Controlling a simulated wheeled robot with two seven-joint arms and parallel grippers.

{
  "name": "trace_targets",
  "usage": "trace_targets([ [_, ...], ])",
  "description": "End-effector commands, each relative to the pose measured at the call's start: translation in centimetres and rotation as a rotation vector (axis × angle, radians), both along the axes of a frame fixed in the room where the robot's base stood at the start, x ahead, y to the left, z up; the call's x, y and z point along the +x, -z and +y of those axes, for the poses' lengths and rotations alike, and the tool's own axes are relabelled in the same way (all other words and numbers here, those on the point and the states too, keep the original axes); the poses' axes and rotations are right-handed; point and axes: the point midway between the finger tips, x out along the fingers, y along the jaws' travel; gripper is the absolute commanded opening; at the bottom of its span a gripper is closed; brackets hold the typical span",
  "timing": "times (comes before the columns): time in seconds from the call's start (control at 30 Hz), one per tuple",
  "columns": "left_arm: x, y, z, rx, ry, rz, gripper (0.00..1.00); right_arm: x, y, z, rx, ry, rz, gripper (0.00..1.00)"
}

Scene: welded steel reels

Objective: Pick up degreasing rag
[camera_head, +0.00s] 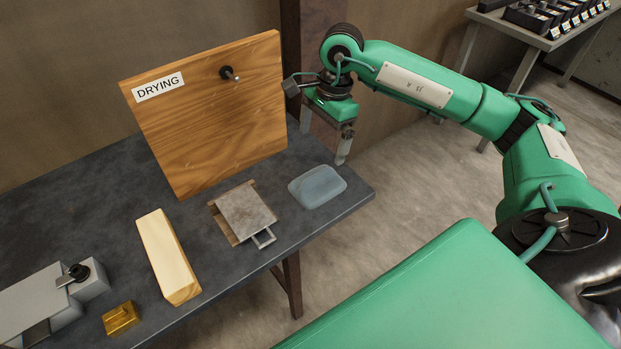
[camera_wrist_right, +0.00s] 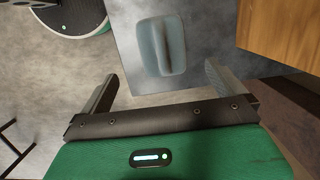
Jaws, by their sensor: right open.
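The degreasing rag looks to be the pale blue-grey folded cloth (camera_head: 317,186) lying flat near the right end of the dark table. It also shows in the right wrist view (camera_wrist_right: 162,46), beyond the fingertips and between their lines. My right gripper (camera_head: 345,150) is open and empty, above and behind the cloth near the table's right edge. Its two spread fingers show in the right wrist view (camera_wrist_right: 160,85), apart from the cloth. My left gripper is in neither view.
A wooden board labelled DRYING (camera_head: 210,115) with a dark peg stands at the table's back. A rusty metal plate with a handle (camera_head: 246,213) lies left of the cloth. Further left are a pale wooden block (camera_head: 166,255), a brass block (camera_head: 121,318) and a grey metal fixture (camera_head: 45,305).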

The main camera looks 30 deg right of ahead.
Motion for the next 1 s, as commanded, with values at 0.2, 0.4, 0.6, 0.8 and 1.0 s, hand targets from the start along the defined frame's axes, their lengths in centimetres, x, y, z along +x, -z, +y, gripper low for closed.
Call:
trace_targets([
  [0.2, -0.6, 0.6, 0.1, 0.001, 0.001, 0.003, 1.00, -0.1, 1.4, -1.5, -0.065, 0.003, 0.010, 1.00],
  [0.4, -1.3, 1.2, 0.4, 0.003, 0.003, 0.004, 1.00, -0.1, 5.4, -0.9, -0.061, 0.003, 0.011, 1.00],
  [0.6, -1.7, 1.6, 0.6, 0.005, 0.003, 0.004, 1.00, -0.1, 7.8, -0.6, -0.061, 0.002, 0.008, 1.00],
  [0.8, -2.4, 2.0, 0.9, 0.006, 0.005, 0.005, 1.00, -0.1, 9.0, -0.1, -0.060, 0.002, 0.010, 1.00],
  [1.0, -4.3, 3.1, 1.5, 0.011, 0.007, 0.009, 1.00, 0.0, 11.6, 0.7, -0.059, 0.002, 0.010, 1.00],
])
